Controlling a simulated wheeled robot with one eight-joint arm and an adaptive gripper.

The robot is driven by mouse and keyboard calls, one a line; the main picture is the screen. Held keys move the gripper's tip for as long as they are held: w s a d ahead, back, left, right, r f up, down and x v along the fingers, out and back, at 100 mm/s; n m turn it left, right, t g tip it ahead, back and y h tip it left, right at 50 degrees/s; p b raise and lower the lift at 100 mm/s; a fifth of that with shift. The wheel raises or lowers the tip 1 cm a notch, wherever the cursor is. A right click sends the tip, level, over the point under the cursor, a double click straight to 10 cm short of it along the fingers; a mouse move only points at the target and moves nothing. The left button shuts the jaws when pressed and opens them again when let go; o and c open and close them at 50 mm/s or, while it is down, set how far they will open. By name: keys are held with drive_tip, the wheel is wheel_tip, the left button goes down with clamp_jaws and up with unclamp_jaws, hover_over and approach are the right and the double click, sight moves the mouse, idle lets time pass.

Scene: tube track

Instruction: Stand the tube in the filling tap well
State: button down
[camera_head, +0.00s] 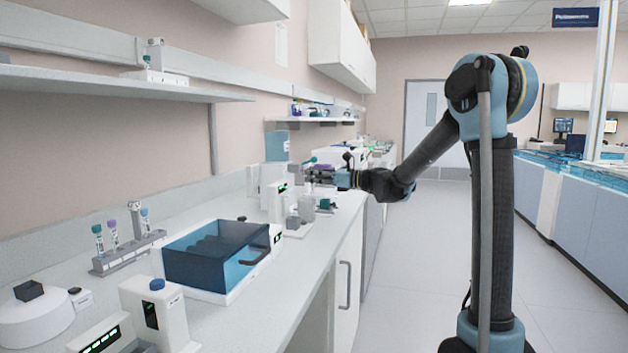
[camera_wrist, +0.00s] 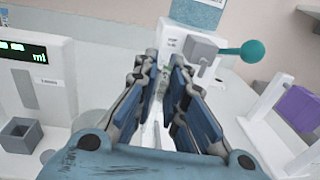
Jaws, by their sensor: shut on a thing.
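My gripper (camera_head: 322,174) is above the left bench, reaching toward the wall. In the wrist view its two blue-padded fingers (camera_wrist: 165,75) are closed around a narrow, pale, see-through tube (camera_wrist: 158,110), mostly hidden between them. The tube's cap and lower end cannot be made out. Beyond the fingers stands a white fixture with a grey block (camera_wrist: 200,48) and a lever ending in a teal ball (camera_wrist: 252,51). Whether a well lies below it is hidden by my fingers. At left in the wrist view, a white unit with a green "ml" display (camera_wrist: 28,52) has a square grey well (camera_wrist: 20,135), apart from the tube.
A purple block (camera_wrist: 300,108) on a white stand is to the right. On the near bench are a rack (camera_head: 128,254) with several capped tubes and a blue-lidded box (camera_head: 215,255). A shelf (camera_head: 110,82) runs along the wall. The floor aisle is clear.

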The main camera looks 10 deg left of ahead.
drive_tip(key=w+d+r, duration=0.2)
drive_tip(key=w+d, duration=0.1)
drive_tip(key=w, duration=0.4)
drive_tip(key=shift+s+d+f, duration=0.1)
drive_tip(key=shift+d+f, duration=0.05)
drive_tip(key=shift+f, duration=2)
drive_tip(key=shift+f, duration=1.55)
idle(0.3)
drive_tip(key=c, duration=1.6)
unclamp_jaws()
drive_tip(key=shift+o, duration=0.2)
drive_tip(key=s+d, duration=0.2)
drive_tip(key=d, duration=1)
